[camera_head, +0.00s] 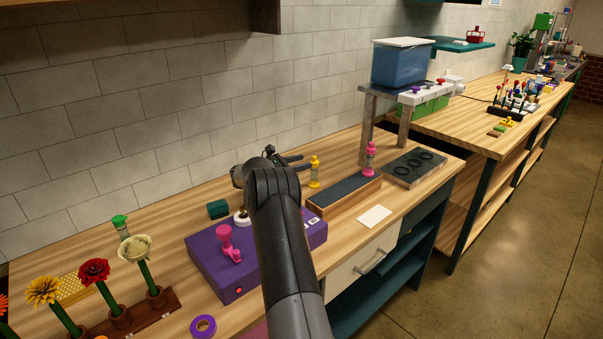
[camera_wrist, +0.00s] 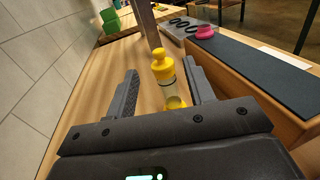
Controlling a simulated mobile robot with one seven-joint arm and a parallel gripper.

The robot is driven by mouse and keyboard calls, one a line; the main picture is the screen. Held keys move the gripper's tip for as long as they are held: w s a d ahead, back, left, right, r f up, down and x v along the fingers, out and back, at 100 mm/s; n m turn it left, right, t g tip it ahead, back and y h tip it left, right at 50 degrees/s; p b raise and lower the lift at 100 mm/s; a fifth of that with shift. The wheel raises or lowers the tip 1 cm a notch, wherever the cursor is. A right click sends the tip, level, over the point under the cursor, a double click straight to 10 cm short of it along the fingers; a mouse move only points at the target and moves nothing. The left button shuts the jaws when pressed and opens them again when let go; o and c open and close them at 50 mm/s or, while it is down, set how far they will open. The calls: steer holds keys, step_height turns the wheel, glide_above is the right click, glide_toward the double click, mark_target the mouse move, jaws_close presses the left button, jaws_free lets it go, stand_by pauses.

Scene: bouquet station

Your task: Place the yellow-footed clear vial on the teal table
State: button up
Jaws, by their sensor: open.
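The yellow-footed clear vial (camera_head: 314,172) stands upright on the wooden bench, just left of the long dark-topped box. It has a yellow cap and a yellow foot around a clear body. In the wrist view the vial (camera_wrist: 167,86) is between the lines of my open fingers, and I cannot tell whether it is within their reach. My gripper (camera_head: 289,160) is open and empty, to the left of the vial in the head view; it also shows in the wrist view (camera_wrist: 160,76). A teal flat top (camera_head: 465,46) is at the back right; its supports are hidden.
A dark-topped wooden box (camera_head: 344,193) bears a pink-capped vial (camera_head: 370,158). A metal stand (camera_head: 366,127) carries a blue bin (camera_head: 402,65) behind it. A purple box (camera_head: 222,276) and a flower rack (camera_head: 135,318) are at left. The tiled wall borders the bench.

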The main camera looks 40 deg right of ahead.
steer(key=w+a+r+n+t+y, duration=0.1)
steer(key=w+a+r+n+t, duration=0.3)
steer(key=a+r+n+t, duration=0.55)
steer(key=w+a+r+n+t, duration=0.5)
steer(key=r+n, duration=0.2)
steer(key=r, duration=0.5)
steer(key=s+a+r+n+t+y, duration=0.3)
steer(key=a+n+y, duration=0.2)
steer(key=a+n, duration=0.4)
steer(key=s+a+r+n+t+y, duration=0.3)
steer(key=a+n+y, duration=0.4)
steer(key=a, duration=0.4)
steer(key=s+a+f+n+g+y, duration=0.2)
steer(key=s+a+n, duration=0.5)
steer(key=s, duration=0.2)
steer(key=s+a+f+n+g+y, duration=0.2)
steer(key=s+a+f+n+y, duration=0.1)
steer(key=s+a+n, duration=0.4)
steer(key=s+f+n+g, duration=0.3)
steer(key=s+f+n, duration=0.2)
steer(key=s, duration=0.7)
steer(key=s+a+f+n+g, duration=0.1)
steer(key=s+f+n+g, duration=0.2)
steer(key=s, duration=1)
step_height(320, 180, down, 4)
steer(key=shift+s+n+h, duration=0.3)
steer(key=shift+n, duration=0.95)
